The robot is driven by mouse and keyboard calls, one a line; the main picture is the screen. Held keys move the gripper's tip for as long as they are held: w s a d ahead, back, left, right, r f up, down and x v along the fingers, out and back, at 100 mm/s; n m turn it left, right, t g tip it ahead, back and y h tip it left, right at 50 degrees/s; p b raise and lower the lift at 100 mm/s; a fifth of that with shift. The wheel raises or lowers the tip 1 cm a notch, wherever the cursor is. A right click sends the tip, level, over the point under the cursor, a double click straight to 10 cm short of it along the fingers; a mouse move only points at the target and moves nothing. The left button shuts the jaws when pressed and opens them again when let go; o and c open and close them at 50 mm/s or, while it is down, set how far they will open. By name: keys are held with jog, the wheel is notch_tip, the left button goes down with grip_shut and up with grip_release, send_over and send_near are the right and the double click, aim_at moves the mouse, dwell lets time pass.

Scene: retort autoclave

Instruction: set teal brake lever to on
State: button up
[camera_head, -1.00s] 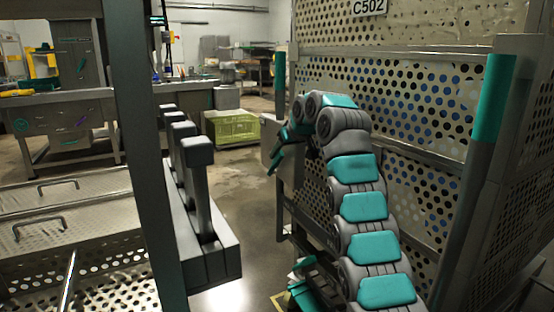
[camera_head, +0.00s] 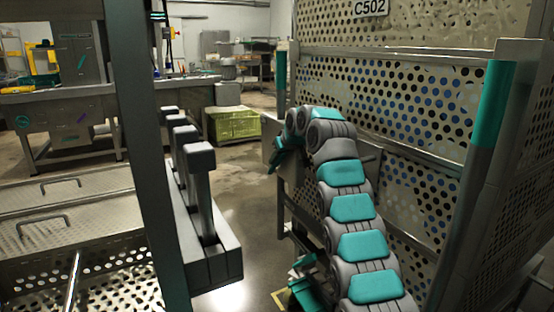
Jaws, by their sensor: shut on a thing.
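My arm reaches up from the bottom right along the perforated cage panel. My gripper (camera_head: 277,158) is at its far end, beside a grey plate (camera_head: 268,130) at the cage's left edge. The gripper is small and partly hidden by my wrist. It is shut on a slim teal piece, which looks like the teal brake lever (camera_head: 272,168) and points down and left. Most of the lever is hidden, and its setting cannot be read.
The perforated cage (camera_head: 420,100) marked C502, with a teal-sleeved post (camera_head: 493,104), stands close on the right. A row of grey levers (camera_head: 200,160) stands at the left, beside a dark post (camera_head: 150,150). A yellow-green crate (camera_head: 233,124) lies beyond. Bare floor (camera_head: 245,215) shows between.

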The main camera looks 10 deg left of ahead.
grip_shut()
